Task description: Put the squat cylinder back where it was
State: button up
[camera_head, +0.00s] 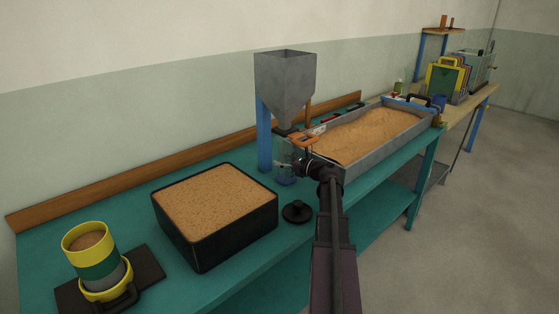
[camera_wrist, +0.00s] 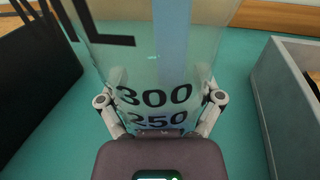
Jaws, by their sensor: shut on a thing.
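The squat cylinder (camera_wrist: 152,75) appears to be a clear, see-through vessel with black markings, including 300 and 250. In the wrist view it stands between the two fingers of my gripper (camera_wrist: 160,100), which is shut on its sides. In the head view my gripper (camera_head: 299,166) holds the vessel (camera_head: 284,158) below the grey hopper (camera_head: 284,84), beside the blue post. The vessel is faint there, and its lower part is hidden in the wrist view. I cannot tell whether its base touches the bench.
A black sand-filled box (camera_head: 225,238) stands left of my gripper, and a grey sand tray (camera_head: 345,170) stands right. A black round piece (camera_head: 297,212) lies on the teal bench (camera_head: 140,203) nearby. A yellow-green cylinder (camera_head: 97,258) stands far left.

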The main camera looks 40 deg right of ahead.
jog(key=shift+w+a, duration=0.1)
jog(key=shift+a, duration=0.05)
jog(key=shift+f, duration=0.15)
jog(key=o, duration=1.1)
jog(key=shift+c, duration=0.2)
jog(key=shift+r, duration=0.2)
jog(key=v, duration=1.2)
